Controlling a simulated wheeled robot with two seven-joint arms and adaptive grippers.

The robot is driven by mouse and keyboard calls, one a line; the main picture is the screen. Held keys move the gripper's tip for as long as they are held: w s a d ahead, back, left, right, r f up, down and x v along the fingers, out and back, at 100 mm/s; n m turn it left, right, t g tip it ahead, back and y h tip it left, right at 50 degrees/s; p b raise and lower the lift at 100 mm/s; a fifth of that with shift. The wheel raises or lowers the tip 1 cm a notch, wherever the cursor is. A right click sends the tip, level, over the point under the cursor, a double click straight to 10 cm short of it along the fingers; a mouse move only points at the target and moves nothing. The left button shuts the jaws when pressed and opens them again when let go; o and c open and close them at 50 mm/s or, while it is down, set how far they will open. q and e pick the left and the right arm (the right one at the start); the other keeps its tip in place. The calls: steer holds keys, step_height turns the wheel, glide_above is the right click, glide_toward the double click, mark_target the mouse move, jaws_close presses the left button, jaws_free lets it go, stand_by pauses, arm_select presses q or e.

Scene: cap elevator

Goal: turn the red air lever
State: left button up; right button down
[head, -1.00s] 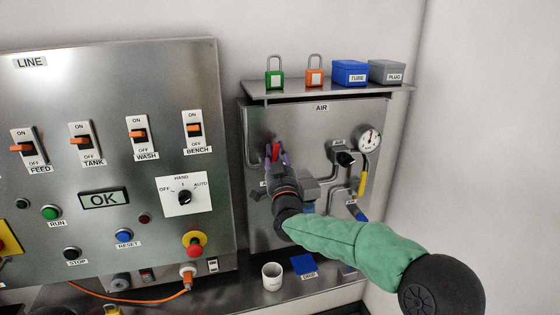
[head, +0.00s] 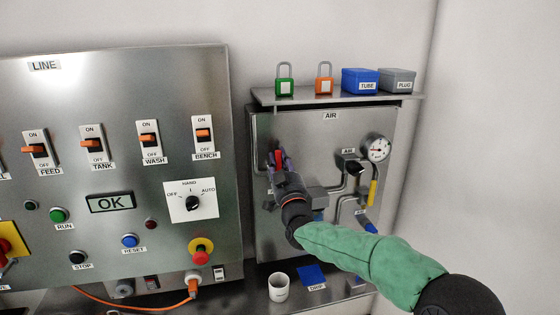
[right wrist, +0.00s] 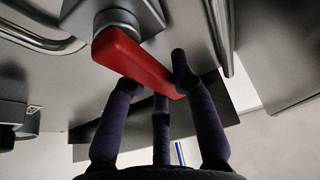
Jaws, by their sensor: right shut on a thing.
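The red air lever (head: 278,157) is on the left side of the steel AIR panel (head: 330,135). In the head view only its upper end shows, pointing roughly up. The rest is hidden behind my right gripper (head: 279,166). In the right wrist view the red lever (right wrist: 135,58) runs from a round metal hub down to the right. Its free end lies between the dark fingers of my right gripper (right wrist: 158,90), which is shut on it. My left gripper is not in view.
A shelf (head: 330,97) above the panel holds green and orange padlocks and blue and grey boxes. A gauge (head: 376,148) and a yellow handle (head: 373,193) are right of my gripper. A white cup (head: 278,288) stands below. The LINE panel (head: 130,90) is left.

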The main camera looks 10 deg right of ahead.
steer(key=c, duration=1)
jaws_free()
steer(key=shift+f, duration=0.15)
steer(key=v, duration=1.2)
